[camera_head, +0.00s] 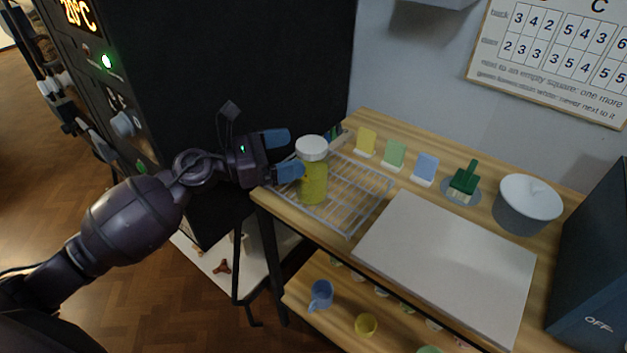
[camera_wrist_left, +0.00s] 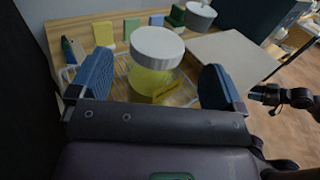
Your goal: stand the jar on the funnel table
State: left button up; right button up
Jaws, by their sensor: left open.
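The jar (camera_head: 313,186) has a white lid and yellow-green contents. It stands upright on a wire rack (camera_head: 349,226) at the left end of the wooden bench. My left gripper (camera_head: 284,154) is open just left of the jar, level with its upper part. In the left wrist view the jar (camera_wrist_left: 155,72) shows between the spread fingers (camera_wrist_left: 156,84), with a gap on both sides. A dark arm at the right of that view, probably my right one, ends in a small gripper (camera_wrist_left: 264,95); its jaws are unclear. I see no funnel, so I cannot identify the funnel table.
A black kiln-like cabinet (camera_head: 235,70) stands close behind my left gripper. Yellow, green and blue tiles (camera_head: 395,154), a green brush (camera_head: 464,180) and a lidded grey pot (camera_head: 525,205) line the bench's back. A bare pale board (camera_head: 450,262) lies right of the rack. Cups (camera_head: 321,295) stand below.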

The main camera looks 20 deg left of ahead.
aim_at(306, 145)
pick_arm(q)
jog(key=x, duration=0.4)
jog(key=shift+w+r+p, duration=0.15)
jog(key=shift+w+p, duration=0.05)
jog(key=shift+p, duration=0.15)
jog(key=shift+w+d, duration=0.3)
jog(key=shift+d, duration=0.2)
jog(key=shift+c, duration=0.4)
grip_shut()
